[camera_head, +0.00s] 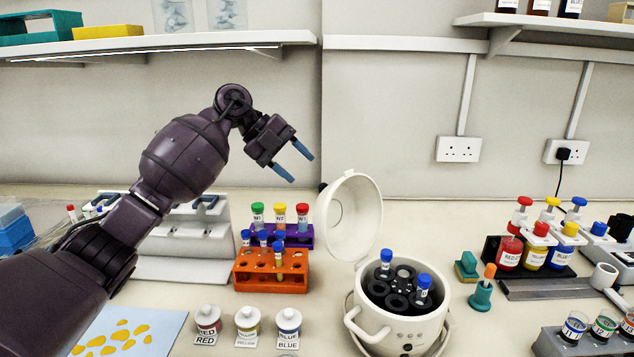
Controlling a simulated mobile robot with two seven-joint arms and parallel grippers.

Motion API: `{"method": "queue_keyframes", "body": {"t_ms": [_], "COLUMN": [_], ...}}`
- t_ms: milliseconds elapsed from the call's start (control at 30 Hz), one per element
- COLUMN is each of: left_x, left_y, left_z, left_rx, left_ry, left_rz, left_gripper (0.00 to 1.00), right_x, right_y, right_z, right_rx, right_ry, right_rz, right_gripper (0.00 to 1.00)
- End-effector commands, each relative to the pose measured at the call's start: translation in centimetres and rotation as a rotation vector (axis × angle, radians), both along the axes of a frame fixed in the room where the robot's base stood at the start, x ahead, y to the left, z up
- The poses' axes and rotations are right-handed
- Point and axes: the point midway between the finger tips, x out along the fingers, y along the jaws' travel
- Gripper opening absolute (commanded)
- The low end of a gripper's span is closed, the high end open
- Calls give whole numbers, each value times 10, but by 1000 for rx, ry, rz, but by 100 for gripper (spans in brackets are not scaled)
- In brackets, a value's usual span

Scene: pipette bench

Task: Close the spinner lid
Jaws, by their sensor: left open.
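The white spinner (404,333) stands on the bench right of centre. Its round lid (353,216) is open, standing up at the back left of the bowl. In the black rotor (401,290) sit two blue-capped tubes, one at the back (385,262) and one at the right (423,287). My left gripper (294,163) is open and empty, with blue fingertips pointing down and right. It appears above and left of the lid, apart from it. My right gripper is not in view.
An orange rack (271,281) and a purple rack (299,236) with capped tubes stand left of the spinner. Small labelled jars (248,322) are in front. A green stand (480,296) and dropper bottles (534,245) are to the right.

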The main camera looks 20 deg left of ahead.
Motion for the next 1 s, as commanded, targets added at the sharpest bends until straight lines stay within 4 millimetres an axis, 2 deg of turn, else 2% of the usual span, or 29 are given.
{"method": "queue_keyframes", "body": {"t_ms": [100, 300, 767, 800, 1000], "left_x": [3, 6, 8, 8, 8], "left_y": [-16, -34, -43, -43, -42], "left_z": [-15, -32, -39, -39, -40], "left_rx": [-1, -2, -1, -1, 0], "left_ry": [1, 0, -1, -1, -1], "left_rz": [-3, -2, 0, 0, -1], "left_gripper": [50, 50, 50, 48, 17], "right_x": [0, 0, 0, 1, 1], "right_y": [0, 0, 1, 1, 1], "right_z": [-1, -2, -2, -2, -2], "right_rx": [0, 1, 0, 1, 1], "right_ry": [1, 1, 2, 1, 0], "right_rz": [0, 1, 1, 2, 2], "right_gripper": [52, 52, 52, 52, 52]}}
